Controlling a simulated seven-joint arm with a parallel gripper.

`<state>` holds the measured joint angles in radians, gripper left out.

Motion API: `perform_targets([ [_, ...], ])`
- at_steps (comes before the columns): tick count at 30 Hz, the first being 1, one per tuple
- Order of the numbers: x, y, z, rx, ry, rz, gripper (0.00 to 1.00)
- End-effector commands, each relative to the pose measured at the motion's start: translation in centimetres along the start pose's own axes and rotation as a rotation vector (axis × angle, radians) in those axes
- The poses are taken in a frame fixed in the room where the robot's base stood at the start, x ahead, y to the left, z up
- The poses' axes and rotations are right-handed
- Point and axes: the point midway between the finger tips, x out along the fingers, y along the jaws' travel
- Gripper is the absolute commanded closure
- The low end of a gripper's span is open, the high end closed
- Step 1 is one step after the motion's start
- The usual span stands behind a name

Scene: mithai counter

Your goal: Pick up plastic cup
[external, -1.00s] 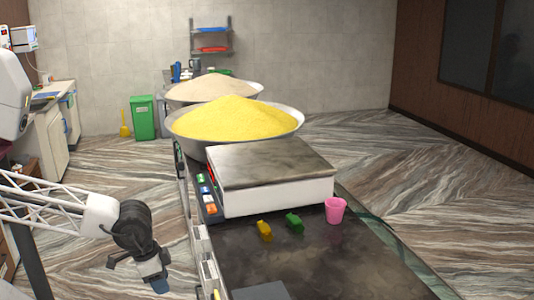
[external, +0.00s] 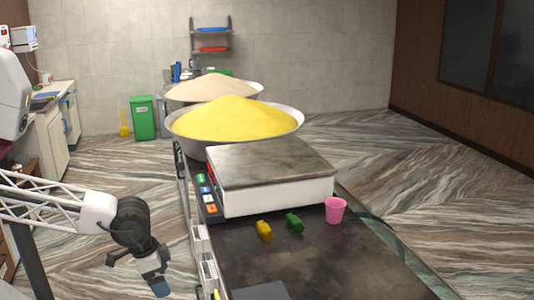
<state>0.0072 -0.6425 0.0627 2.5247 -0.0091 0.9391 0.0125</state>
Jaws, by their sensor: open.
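The pink plastic cup (external: 335,211) stands upright on the dark counter (external: 330,260), near its right edge and just in front of the white scale. My gripper (external: 158,287) hangs at the lower left, beside the counter's left edge and well away from the cup. It is open, with nothing seen between its fingers; the fingertips are small in this view.
A yellow item (external: 264,230) and a green item (external: 295,223) lie left of the cup. The large scale (external: 275,200) stands behind them, with a bowl of yellow grain (external: 238,118) beyond. A grey plate (external: 262,291) lies at the counter's front. The counter's middle front is clear.

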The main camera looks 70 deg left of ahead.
Motion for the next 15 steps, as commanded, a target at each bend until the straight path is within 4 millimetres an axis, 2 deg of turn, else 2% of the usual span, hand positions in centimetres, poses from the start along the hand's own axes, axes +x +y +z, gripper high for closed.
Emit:
perform_targets([
  [5, -3.1, -0.1, -1.5, -0.019, 0.072, -0.005, 0.07],
  [9, -6.7, -0.4, -4.3, -0.061, 0.127, -0.010, 0.07],
  [15, -9.9, -0.7, -8.7, -0.130, 0.147, -0.016, 0.07],
])
